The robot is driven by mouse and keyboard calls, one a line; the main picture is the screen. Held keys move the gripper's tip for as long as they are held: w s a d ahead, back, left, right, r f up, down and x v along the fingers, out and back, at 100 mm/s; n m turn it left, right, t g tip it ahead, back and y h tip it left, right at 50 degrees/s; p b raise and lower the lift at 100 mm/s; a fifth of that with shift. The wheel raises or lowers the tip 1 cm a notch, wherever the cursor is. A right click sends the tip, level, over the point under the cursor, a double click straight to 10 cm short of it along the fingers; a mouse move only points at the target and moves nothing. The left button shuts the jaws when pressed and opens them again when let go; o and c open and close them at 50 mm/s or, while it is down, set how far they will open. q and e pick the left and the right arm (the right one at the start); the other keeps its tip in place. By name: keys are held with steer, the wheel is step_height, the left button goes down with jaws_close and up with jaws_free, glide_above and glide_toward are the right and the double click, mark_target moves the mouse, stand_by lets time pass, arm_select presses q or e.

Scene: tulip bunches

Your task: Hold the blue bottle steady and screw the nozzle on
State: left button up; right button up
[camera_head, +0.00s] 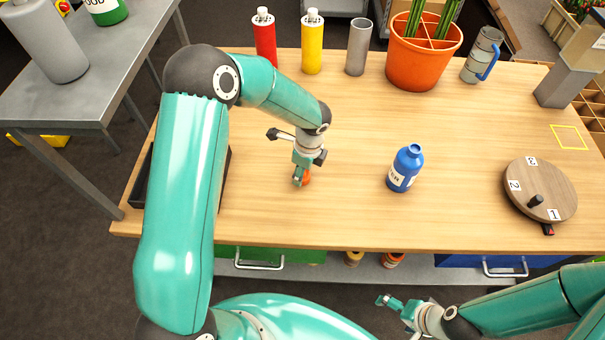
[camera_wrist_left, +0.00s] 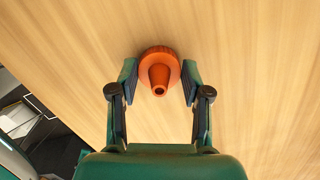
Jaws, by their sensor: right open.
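The blue bottle (camera_head: 405,168) stands upright on the table, right of centre, with a white label and an open neck without a nozzle. The orange nozzle (camera_head: 306,178) sits on the table left of the bottle. In the left wrist view the nozzle (camera_wrist_left: 159,72) stands on its wide ribbed base with the spout towards the camera. My left gripper (camera_head: 302,176) is down at the nozzle; its fingers (camera_wrist_left: 160,84) are open on both sides of it, with small gaps. My right gripper (camera_head: 395,308) is open and empty, in front of the table's front edge, away from the bottle.
A round wooden turntable (camera_head: 540,188) with numbers and a black knob is at the right. Red (camera_head: 265,38) and yellow (camera_head: 312,42) bottles, a grey cylinder (camera_head: 358,48), an orange pot (camera_head: 425,52) and a grey mug (camera_head: 482,55) line the back. The table between nozzle and bottle is clear.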

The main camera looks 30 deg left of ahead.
arm_select(q)
steer(key=shift+c, duration=0.9)
step_height(320, 180, up, 20)
steer(key=shift+b, duration=0.6)
steer(key=n, duration=0.7)
glide_above(309, 176)
step_height(309, 176, down, 7)
steer(key=d+f+n, duration=0.1)
steer(key=f+n, duration=0.1)
steer(key=n, duration=0.1)
steer(key=f+n+g+h, duration=0.1)
steer(key=f+n, duration=0.2)
steer(key=d+f+n, duration=0.1)
steer(key=f+n, duration=0.1)
steer(key=n, duration=0.1)
steer(key=shift+s+d+f, duration=0.3)
steer(key=shift+s+d, duration=0.05)
steer(key=shift+s, duration=0.05)
steer(key=shift+s+d+f+n, duration=0.15)
steer(key=shift+f+n, duration=0.3)
steer(key=shift+n, duration=0.25)
